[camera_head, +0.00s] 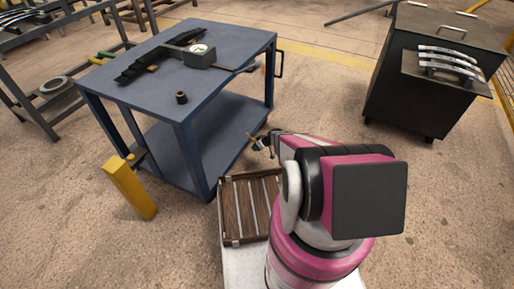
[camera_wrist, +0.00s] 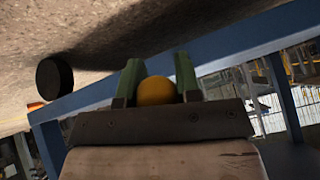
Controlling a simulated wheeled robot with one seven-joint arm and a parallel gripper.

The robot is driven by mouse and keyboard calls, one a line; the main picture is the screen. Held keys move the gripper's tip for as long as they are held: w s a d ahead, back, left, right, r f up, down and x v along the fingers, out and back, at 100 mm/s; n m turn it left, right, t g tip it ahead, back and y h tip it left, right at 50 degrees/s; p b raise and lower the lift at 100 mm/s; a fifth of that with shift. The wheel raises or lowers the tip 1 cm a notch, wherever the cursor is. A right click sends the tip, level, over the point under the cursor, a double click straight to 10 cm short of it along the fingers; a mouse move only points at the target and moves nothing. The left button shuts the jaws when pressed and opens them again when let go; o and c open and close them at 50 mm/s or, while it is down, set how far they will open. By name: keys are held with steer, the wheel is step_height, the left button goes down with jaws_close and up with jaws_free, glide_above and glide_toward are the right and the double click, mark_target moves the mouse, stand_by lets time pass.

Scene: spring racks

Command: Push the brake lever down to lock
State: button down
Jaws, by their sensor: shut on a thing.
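In the wrist view, the two green fingers of my gripper (camera_wrist: 158,66) are shut on a round yellow-orange knob (camera_wrist: 156,91). Whether this knob is the end of the brake lever I cannot tell, as no lever shaft shows behind it. In the head view, my gripper (camera_head: 262,142) is small, beside the right side of the blue cart (camera_head: 205,192), below its top. A little yellow shows at the fingers. Most of the gripper is hidden behind my arm, and the brake lever cannot be made out there.
A dial gauge (camera_head: 199,50) and a small dark cylinder (camera_head: 182,98) are on the cart top. A yellow post (camera_head: 130,188) stands left, a wooden crate (camera_head: 231,212) below. A dark cabinet (camera_head: 425,85) stands right. A blue bar (camera_wrist: 230,50) and black disc (camera_wrist: 54,77) show in the wrist view.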

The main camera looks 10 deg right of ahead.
steer(key=c, duration=0.9)
jaws_free()
steer(key=shift+a+r, duration=0.3)
steer(key=shift+c, duration=0.2)
steer(key=shift+o, duration=0.6)
steer(key=shift+f, duration=0.1)
steer(key=shift+d, duration=0.1)
steer(key=v, duration=1)
steer(key=shift+s+d+r, duration=0.15)
steer(key=shift+d+r, duration=0.05)
steer(key=shift+r, duration=0.1)
